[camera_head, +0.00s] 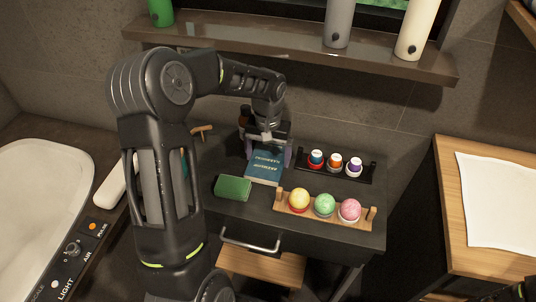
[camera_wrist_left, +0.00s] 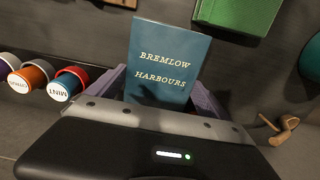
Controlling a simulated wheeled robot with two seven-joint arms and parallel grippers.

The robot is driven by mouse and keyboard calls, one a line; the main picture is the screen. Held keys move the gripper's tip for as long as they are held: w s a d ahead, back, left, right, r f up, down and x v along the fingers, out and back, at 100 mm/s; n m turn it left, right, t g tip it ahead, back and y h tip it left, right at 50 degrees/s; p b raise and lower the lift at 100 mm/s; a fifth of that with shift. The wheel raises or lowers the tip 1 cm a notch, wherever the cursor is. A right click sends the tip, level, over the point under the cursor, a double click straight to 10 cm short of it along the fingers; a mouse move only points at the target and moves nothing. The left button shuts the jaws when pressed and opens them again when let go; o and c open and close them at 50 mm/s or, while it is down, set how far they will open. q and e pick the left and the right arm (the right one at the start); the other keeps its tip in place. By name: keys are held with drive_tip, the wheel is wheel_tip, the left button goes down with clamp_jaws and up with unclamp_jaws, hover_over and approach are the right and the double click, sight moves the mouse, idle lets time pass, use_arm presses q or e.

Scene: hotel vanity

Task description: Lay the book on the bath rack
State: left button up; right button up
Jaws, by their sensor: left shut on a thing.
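A teal book titled "Bremlow Harbours" (camera_head: 263,170) is at the dark counter, and it also shows in the left wrist view (camera_wrist_left: 168,65). My left gripper (camera_head: 268,150) comes down from above with its purple-grey fingers on either side of the book. It is shut on the book. I cannot tell whether the book touches the counter or hangs just above it. I cannot make out a bath rack for certain. My right gripper is not in view.
A green block or book (camera_head: 233,187) lies left of the book. A wooden holder (camera_head: 284,212) with three coloured balls and a dark rack (camera_head: 367,180) with three small jars stand to the right. A shelf (camera_head: 290,45) with bottles crosses above. A wooden surface (camera_head: 460,255) is at right.

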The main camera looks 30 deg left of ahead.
sight(268, 158)
use_arm(q)
drive_tip(key=shift+f, duration=0.1)
drive_tip(key=shift+f, duration=0.15)
drive_tip(key=o, duration=1.2)
drive_tip(key=shift+o, duration=0.2)
drive_tip(key=shift+r, duration=0.2)
wheel_tip(268, 158, up, 12)
